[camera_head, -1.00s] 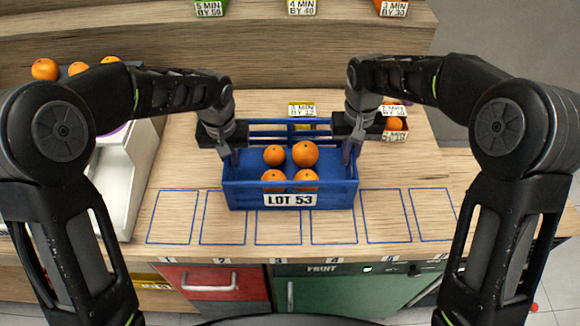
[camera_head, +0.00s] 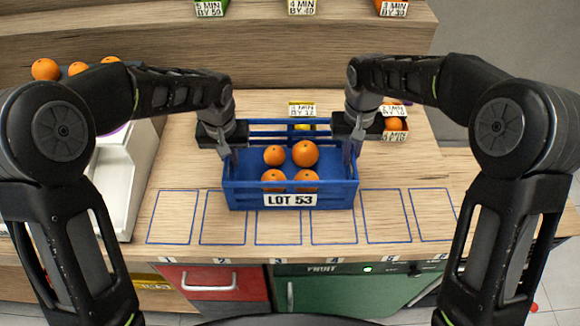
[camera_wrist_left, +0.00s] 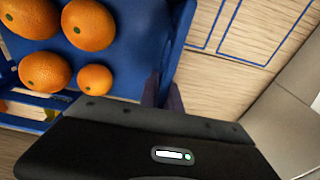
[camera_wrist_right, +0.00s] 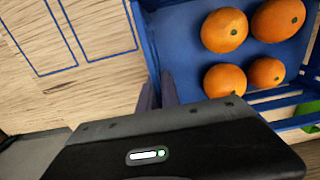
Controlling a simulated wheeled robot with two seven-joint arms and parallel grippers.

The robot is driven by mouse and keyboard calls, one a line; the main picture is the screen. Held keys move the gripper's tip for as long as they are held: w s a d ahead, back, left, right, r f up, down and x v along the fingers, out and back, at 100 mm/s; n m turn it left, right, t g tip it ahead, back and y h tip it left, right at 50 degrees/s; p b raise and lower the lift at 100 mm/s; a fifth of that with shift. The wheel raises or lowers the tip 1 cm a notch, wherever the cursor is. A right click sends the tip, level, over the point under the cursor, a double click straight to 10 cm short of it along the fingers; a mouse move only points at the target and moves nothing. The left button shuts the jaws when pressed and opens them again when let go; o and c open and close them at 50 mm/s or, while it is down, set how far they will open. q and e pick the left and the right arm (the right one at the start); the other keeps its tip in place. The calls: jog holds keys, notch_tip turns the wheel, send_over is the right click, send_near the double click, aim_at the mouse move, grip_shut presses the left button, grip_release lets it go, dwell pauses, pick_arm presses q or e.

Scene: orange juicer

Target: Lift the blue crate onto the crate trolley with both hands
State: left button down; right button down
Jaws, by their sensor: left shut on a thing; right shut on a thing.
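The blue crate (camera_head: 240,197) with a "LOT 53" label sits on the wooden counter and holds several oranges (camera_head: 305,154). My left gripper (camera_head: 233,158) is shut on the crate's left side wall, which also shows in the left wrist view (camera_wrist_left: 178,40). My right gripper (camera_head: 350,152) is shut on the right side wall, which also shows in the right wrist view (camera_wrist_right: 150,45). The fingers straddle the walls, so their contact is partly hidden. The crate looks level and appears to rest on the counter. I cannot make out a crate trolley in any view.
Outlined numbered slots (camera_head: 278,226) lie along the counter's front. A pale tray (camera_head: 118,190) stands at the left. A small box with oranges (camera_head: 395,127) is behind my right gripper. A raised wooden shelf (camera_head: 270,55) runs across the back. Red and green fronts (camera_head: 345,290) are below.

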pick_arm(q)
jog(key=shift+r, duration=0.15)
pick_arm(e)
jog(key=shift+r, duration=0.15)
